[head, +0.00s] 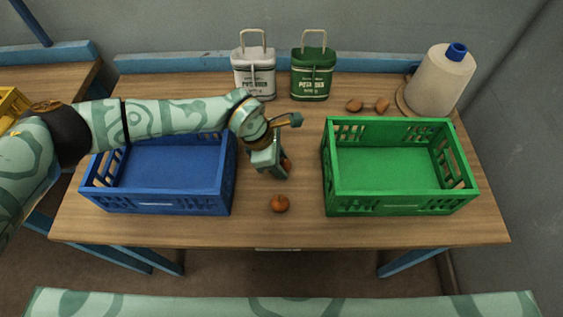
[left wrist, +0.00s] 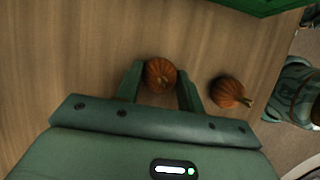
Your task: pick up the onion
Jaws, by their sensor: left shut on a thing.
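One orange-brown ribbed onion (left wrist: 160,74) is between the fingers of my left gripper (left wrist: 160,88) in the left wrist view. The gripper is shut on it. In the head view my left gripper (head: 280,168) is between the two crates and hides most of this onion (head: 287,165). A second, similar onion (head: 280,203) lies free on the table, nearer the front edge. It also shows in the left wrist view (left wrist: 229,92), right of the fingers and apart from them. My right gripper is in neither view.
A blue crate (head: 157,208) stands left and a green crate (head: 400,209) right on the wooden table (head: 300,232); both look empty. Two brown roundish things (head: 354,105) lie behind the green crate, near a paper roll (head: 440,80). A white tin (head: 254,80) and a green tin (head: 312,78) stand behind.

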